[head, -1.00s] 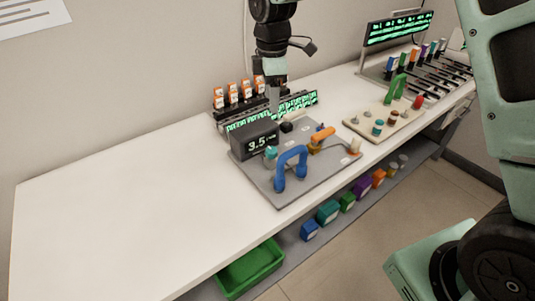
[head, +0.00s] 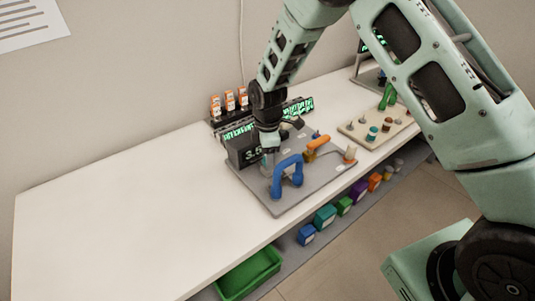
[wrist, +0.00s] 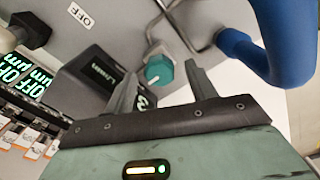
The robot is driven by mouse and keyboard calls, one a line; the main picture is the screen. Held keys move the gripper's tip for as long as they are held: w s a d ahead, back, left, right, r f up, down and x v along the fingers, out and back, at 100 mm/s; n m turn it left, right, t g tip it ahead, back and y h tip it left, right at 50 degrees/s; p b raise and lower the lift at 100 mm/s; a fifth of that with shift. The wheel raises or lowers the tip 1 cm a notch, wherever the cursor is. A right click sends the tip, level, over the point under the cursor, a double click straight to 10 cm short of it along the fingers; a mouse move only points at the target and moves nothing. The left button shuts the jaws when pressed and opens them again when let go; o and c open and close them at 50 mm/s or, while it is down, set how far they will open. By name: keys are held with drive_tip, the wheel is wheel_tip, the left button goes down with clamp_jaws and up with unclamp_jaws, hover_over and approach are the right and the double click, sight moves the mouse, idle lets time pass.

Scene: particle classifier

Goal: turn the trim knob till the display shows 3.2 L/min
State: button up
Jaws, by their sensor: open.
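The teal trim knob (wrist: 158,70), with a white mark, stands on the grey panel. My gripper (wrist: 160,72) is open, its two fingers on either side of the knob in the wrist view; a gap shows beside the knob, and I cannot tell how deep the fingers reach around it. In the head view my gripper (head: 268,156) is over the panel (head: 270,205) and mostly hides the knob. The dark display box (head: 243,152) shows 3.5, its right part covered by my gripper. The box also shows in the wrist view (wrist: 95,75), its digits mostly hidden by a finger.
A blue arched handle (head: 287,175) stands close to the right of my gripper; it is also close in the wrist view (wrist: 270,45). An orange-handled valve (head: 315,146) is further right. Orange-capped bottles (head: 229,102) stand behind. The table's left half (head: 120,200) is clear.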

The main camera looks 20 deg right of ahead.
drive_tip(key=shift+f, duration=0.2)
drive_tip(key=c, duration=1)
